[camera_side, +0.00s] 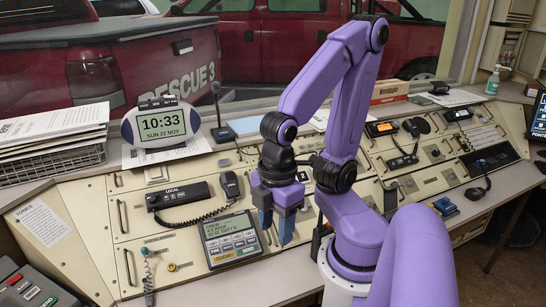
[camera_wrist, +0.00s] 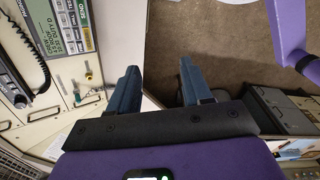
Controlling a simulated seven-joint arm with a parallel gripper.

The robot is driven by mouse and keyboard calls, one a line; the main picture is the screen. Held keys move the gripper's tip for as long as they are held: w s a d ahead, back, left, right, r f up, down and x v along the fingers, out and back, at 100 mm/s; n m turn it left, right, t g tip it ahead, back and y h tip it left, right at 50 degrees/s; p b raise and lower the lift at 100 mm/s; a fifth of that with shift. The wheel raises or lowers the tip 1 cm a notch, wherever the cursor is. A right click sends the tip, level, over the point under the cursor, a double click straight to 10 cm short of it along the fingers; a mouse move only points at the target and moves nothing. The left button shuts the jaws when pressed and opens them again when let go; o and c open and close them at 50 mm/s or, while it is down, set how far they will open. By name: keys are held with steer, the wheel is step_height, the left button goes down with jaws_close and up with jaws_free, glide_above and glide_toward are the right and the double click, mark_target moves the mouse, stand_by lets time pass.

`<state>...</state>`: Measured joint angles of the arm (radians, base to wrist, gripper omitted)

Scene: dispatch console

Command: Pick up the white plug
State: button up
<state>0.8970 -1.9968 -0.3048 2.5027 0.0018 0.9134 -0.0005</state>
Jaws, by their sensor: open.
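I cannot clearly make out a white plug in either view. My gripper (camera_side: 276,228) is open and empty, fingers down, right of the keypad unit and apart from the plug. In the wrist view its blue fingertips (camera_wrist: 158,66) stand apart with nothing between them.
The keypad unit with a lit screen (camera_side: 230,240) lies between my gripper and the plug. A black handset with a coiled cord (camera_side: 229,186) is behind it. A black box with buttons (camera_side: 32,290) is at the front left. Open floor (camera_wrist: 200,35) lies beyond the console edge.

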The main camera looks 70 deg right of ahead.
steer(key=w+d+r+m, duration=0.1)
steer(key=w+r+m, duration=0.15)
steer(key=w, duration=0.45)
steer(key=w+d+r+m, duration=0.1)
steer(key=w+d+m, duration=0.1)
steer(key=w+m, duration=0.35)
steer(key=w+d+r+m, duration=0.3)
steer(key=w+d, duration=0.8)
steer(key=d, duration=0.1)
steer(key=w+d+r+m, duration=0.15)
steer(key=d+m, duration=0.45)
steer(key=d, duration=1.2)
steer(key=s+d+m, duration=0.2)
steer(key=s+d, duration=0.2)
steer(key=d, duration=0.4)
steer(key=s+d+m, duration=0.3)
steer(key=s+d, duration=0.2)
steer(key=d, duration=0.3)
steer(key=f, duration=1.5)
steer(key=shift+w+a+f, duration=0.1)
steer(key=shift+a+f, duration=0.1)
steer(key=shift+f, duration=0.2)
